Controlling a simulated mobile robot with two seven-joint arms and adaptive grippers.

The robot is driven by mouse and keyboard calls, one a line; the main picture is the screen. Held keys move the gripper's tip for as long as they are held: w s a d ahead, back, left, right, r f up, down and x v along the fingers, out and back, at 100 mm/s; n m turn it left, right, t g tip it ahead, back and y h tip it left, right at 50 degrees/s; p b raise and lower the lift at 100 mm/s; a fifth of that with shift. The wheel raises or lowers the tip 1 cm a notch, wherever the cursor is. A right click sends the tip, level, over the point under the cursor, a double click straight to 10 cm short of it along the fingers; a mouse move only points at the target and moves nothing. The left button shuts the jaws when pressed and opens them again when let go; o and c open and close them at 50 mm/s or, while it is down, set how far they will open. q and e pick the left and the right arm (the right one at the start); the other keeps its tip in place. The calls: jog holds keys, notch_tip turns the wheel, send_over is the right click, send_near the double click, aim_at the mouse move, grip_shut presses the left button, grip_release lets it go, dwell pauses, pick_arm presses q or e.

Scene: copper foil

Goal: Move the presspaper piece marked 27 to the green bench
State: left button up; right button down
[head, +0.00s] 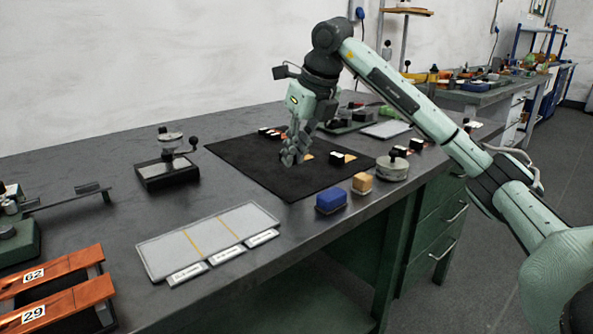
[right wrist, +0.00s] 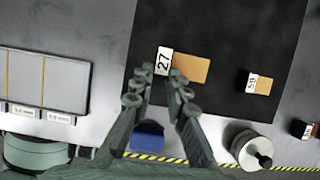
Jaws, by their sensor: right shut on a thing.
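The presspaper piece marked 27 (right wrist: 192,67) is a tan flat piece with a white number tag, over the black mat (right wrist: 215,100) in the right wrist view. In the head view its tan edge (head: 307,156) shows beside the fingers. My right gripper (head: 290,160) points down at the mat and is shut on this piece at its tag end. In the right wrist view the fingertips (right wrist: 163,74) lie on either side of the tag. Whether the piece touches the mat is unclear. The near workbench (head: 110,140) has a dark top and green drawers. My left gripper is out of view.
A piece marked 50 (right wrist: 260,83) lies right on the mat. A blue block (head: 331,200), a tan block (head: 362,183) and a round metal pot (head: 392,168) stand along the front edge. A grey panel (head: 165,255) and orange holders (head: 50,275) are left. Another bench (head: 480,98) stands behind.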

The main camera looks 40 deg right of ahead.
aim_at(292, 183)
notch_tip(292, 183, down, 3)
jog(key=shift+d+f, duration=0.1)
jog(key=shift+f, duration=0.65)
jog(key=c, duration=1.5)
grip_release()
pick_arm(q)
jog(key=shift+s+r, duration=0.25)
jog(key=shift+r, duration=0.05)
pick_arm(e)
jog(key=shift+r, duration=0.1)
